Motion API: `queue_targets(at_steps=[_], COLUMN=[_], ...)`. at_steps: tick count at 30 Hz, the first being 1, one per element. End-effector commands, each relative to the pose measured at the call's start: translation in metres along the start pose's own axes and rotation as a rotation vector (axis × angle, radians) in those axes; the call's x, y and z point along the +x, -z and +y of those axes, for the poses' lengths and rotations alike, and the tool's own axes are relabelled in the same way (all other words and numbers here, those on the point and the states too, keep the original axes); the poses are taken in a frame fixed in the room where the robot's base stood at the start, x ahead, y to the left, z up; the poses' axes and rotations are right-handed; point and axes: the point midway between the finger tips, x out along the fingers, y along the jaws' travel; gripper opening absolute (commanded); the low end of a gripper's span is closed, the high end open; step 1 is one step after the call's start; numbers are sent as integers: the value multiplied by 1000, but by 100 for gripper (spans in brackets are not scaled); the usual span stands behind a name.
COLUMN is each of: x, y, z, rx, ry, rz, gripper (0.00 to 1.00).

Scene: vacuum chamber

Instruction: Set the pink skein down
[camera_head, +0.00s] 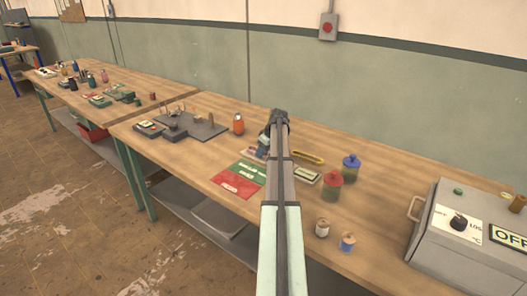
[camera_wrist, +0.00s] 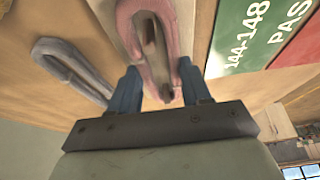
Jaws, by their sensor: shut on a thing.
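The pink skein (camera_wrist: 154,74) is a looped bundle between the two blue fingers of my gripper (camera_wrist: 159,68) in the wrist view. My gripper is shut on it. The skein lies over a pale, flat strip (camera_wrist: 104,14), and I cannot tell whether it touches what is beneath. A grey skein (camera_wrist: 78,68) lies to its left, apart from it. In the head view my arm hides most of the gripper, and I cannot make out the pink skein clearly there.
Green (camera_head: 249,171) and red (camera_head: 237,184) cards lie left of my arm. A grey OFF-labelled box (camera_head: 458,245) is far right. Bare wood shows between the jars and box.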

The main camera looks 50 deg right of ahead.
Motion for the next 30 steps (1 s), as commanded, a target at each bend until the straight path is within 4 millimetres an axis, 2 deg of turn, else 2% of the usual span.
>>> queue_targets(at_steps=[2,3,10,20,25,30], x=[2,2,2,-2,-20,-53], y=[-1,-1,-1,1,0,0], z=[0,0,0,0,0,0], rx=[0,0,0,0,0,1], ry=[0,0,0,0,-1,-2], rz=[0,0,0,0,0,1], gripper=[19,50,72,73,73,73])
